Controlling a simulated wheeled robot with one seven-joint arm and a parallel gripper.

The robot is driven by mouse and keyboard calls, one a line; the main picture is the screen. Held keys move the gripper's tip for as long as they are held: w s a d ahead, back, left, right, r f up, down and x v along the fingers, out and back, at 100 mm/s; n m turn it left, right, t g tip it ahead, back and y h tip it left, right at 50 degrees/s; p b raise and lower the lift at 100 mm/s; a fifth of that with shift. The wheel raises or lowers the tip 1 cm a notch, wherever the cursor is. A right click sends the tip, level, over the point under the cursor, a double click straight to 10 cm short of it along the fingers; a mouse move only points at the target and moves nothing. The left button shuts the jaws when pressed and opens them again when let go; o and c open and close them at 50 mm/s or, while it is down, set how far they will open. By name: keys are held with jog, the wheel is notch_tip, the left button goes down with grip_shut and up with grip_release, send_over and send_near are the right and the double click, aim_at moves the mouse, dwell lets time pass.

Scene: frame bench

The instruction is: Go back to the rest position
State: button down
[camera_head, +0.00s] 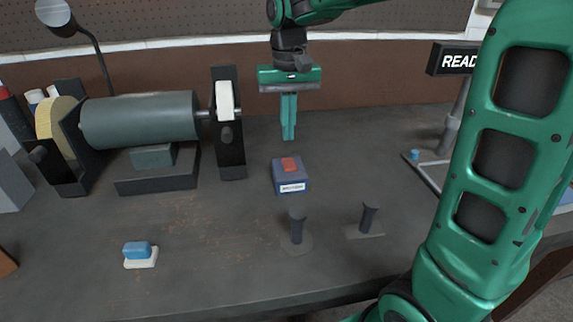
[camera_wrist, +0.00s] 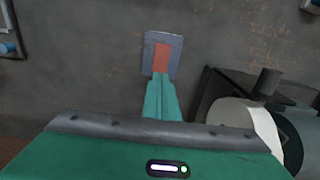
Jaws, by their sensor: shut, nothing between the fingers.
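My gripper (camera_head: 289,137) hangs from the green arm above the bench (camera_head: 210,250), its two teal fingers together and pointing down, with nothing between them. The fingers also show together in the wrist view (camera_wrist: 160,82). A blue box with a red top and a white label (camera_head: 290,178) stands on the bench below and in front of the fingertips in the head view. In the wrist view the box (camera_wrist: 176,43) lies just beyond the fingertips. The fingers look apart from it in the head view.
A grinder-like machine with a grey cylinder (camera_head: 140,120) stands at left. Two dark pegs on bases (camera_head: 297,228) (camera_head: 368,217) stand at front centre. A blue-and-white block (camera_head: 140,254) lies front left. A lamp (camera_head: 54,12) and a "READ" sign (camera_head: 455,60) stand behind. Open bench lies between.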

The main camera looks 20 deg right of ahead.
jog(key=shift+r, duration=0.5)
jog(key=shift+d, duration=0.1)
jog(key=s+d+f+m, duration=0.2)
jog(key=s+d+f, duration=0.1)
jog(key=s+d, duration=0.8)
jog(key=s+d+f, duration=0.2)
jog(key=s, duration=0.3)
jog(key=s+d+f+m, duration=0.1)
jog(key=s+d+f, duration=0.1)
jog(key=s, duration=0.4)
jog(key=s+d+f+m, duration=0.1)
jog(key=s+d+f, duration=0.1)
jog(key=s, duration=0.3)
jog(key=shift+s+f, duration=0.25)
jog(key=shift+f, duration=0.05)
